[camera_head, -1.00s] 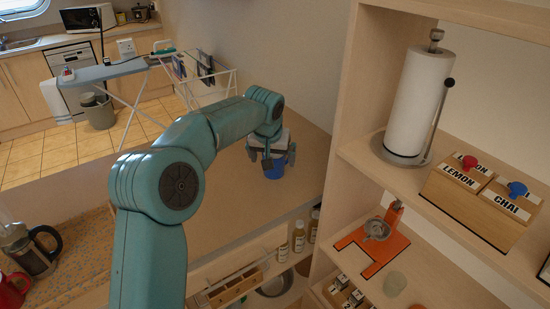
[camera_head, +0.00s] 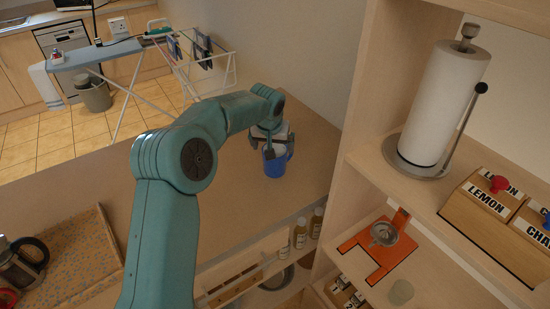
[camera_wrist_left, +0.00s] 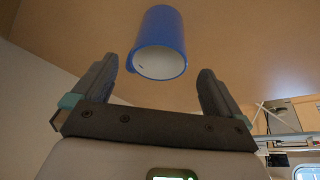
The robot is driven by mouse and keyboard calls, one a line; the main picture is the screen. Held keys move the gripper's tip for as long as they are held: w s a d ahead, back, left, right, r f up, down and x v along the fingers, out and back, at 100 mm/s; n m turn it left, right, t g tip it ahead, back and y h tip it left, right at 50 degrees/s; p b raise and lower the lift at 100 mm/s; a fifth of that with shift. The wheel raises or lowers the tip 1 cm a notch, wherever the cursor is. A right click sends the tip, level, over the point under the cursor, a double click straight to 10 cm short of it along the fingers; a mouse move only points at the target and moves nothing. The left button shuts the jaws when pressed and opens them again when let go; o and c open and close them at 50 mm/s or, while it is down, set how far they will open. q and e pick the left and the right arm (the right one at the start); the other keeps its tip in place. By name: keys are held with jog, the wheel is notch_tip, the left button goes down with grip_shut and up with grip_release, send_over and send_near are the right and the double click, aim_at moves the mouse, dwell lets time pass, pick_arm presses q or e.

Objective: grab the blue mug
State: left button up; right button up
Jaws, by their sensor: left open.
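The blue mug (camera_head: 274,168) stands on the wooden counter, with its pale inside partly showing in the head view. My left gripper (camera_head: 278,152) is at the mug's upper part and hides some of its rim. In the left wrist view the mug (camera_wrist_left: 167,28) appears ahead of the open fingers, roughly centred between them, with its open mouth toward the camera. A bit of its handle shows at the left of its rim. Nothing is held; I cannot tell whether a finger touches the mug. My right gripper is not in view.
A shelf unit on the right holds a paper towel roll (camera_head: 441,105), an orange stand (camera_head: 374,252) and tea boxes (camera_head: 499,212). Bottles (camera_head: 300,233) stand on a shelf below the counter. A French press (camera_head: 24,262) is at the lower left. The counter around the mug is clear.

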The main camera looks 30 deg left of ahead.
pick_arm(q)
jog(key=p+x, duration=0.1)
jog(key=x, duration=0.4)
jog(key=p+x, duration=0.1)
jog(key=x, duration=0.1)
jog(key=shift+w+a+f+p, duration=0.1)
jog(key=shift+w+a+p, duration=0.05)
jog(key=shift+w+p, duration=0.2)
jog(key=shift+w+f, duration=0.2)
jog(key=shift+f, duration=0.2)
jog(key=shift+s+r, duration=0.1)
jog(key=shift+s, duration=0.05)
jog(key=shift+c, duration=0.9)
jog(key=c, duration=0.8)
